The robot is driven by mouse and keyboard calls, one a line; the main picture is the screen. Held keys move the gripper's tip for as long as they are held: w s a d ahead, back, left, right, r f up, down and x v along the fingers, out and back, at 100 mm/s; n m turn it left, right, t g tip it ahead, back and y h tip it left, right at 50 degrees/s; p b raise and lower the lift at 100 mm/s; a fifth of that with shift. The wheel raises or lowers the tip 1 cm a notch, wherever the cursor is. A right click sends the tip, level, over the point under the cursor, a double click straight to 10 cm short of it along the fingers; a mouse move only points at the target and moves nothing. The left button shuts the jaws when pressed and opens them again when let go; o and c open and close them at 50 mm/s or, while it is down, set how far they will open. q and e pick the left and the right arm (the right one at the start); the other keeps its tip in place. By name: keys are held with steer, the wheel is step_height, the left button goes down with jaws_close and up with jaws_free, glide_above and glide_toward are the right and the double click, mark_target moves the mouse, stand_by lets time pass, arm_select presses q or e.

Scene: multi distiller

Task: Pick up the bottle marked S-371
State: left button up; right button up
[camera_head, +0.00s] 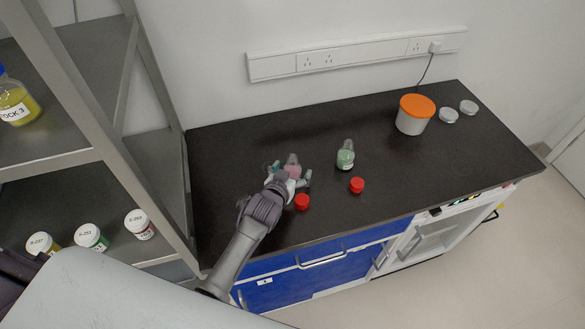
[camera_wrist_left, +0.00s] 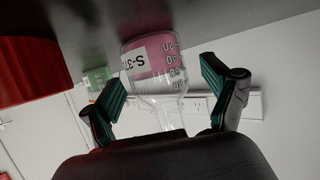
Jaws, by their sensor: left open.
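A clear bottle with pink contents and a white label starting "S-37" (camera_wrist_left: 150,65) is in the left wrist view, its last digit not readable. It also shows in the head view as a pink bottle (camera_head: 292,162) on the dark counter, partly hidden by my gripper. My left gripper (camera_wrist_left: 162,100) is open, with one finger on each side of the bottle's narrow neck and a visible gap to both. In the head view my left gripper (camera_head: 289,178) is at the bottle's near side. My right gripper is not in view.
A bottle with green contents (camera_head: 345,156) stands to the right. Red caps (camera_head: 302,202) and (camera_head: 357,185) lie on the counter (camera_head: 240,150). An orange-lidded tub (camera_head: 415,115) and two grey lids stand at back right. A shelf rack (camera_head: 155,70) with jars is at left.

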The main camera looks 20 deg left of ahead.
arm_select(q)
steer(key=shift+w+f, duration=0.2)
steer(key=shift+w, duration=0.2)
steer(key=shift+s+r, duration=0.1)
steer(key=shift+s, duration=0.05)
steer(key=c, duration=1.4)
steer(key=shift+r, duration=0.15)
